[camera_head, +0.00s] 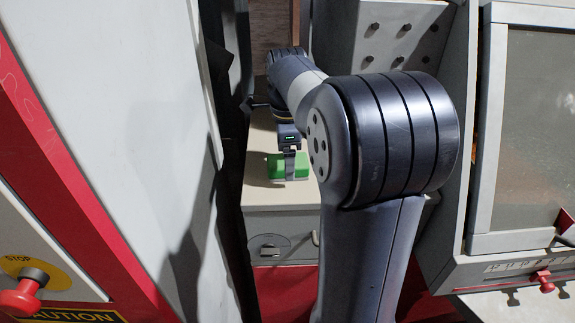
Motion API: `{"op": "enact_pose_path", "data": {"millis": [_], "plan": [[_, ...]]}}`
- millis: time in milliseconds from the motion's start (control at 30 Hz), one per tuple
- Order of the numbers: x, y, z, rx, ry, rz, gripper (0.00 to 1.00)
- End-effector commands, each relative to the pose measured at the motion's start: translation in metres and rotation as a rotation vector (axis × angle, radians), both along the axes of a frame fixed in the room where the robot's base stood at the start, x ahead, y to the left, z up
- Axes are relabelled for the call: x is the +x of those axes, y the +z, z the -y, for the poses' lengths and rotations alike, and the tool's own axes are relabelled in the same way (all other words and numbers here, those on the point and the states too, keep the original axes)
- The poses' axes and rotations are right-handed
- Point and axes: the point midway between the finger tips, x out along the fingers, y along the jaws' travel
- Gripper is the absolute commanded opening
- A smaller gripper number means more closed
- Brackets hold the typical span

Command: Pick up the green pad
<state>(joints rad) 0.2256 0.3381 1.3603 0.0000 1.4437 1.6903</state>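The green pad (276,169) lies on a light-coloured cabinet top (262,197) in the middle of the view. My gripper (290,172) reaches down over the pad from above. One grey finger crosses the near side of the pad and covers its middle. The other finger is hidden, so I cannot tell whether the gripper is closed on the pad. The pad appears to rest flat on the surface.
A grey-white panel with a dark edge (235,190) stands close on the left. A grey machine with a window (525,130) stands on the right. The cabinet front has a round lock plate (269,246). A red stop button (22,297) is at lower left.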

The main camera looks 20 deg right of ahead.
Motion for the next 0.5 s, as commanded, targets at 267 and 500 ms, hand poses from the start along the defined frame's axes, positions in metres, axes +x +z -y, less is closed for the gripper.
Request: {"op": "enact_pose_path", "data": {"millis": [267, 500], "plan": [[-0.001, -0.019, 0.000, 0.000, 0.000, 0.000, 0.82], [-0.001, -0.019, 0.000, 0.000, 0.000, 0.000, 0.74]]}}
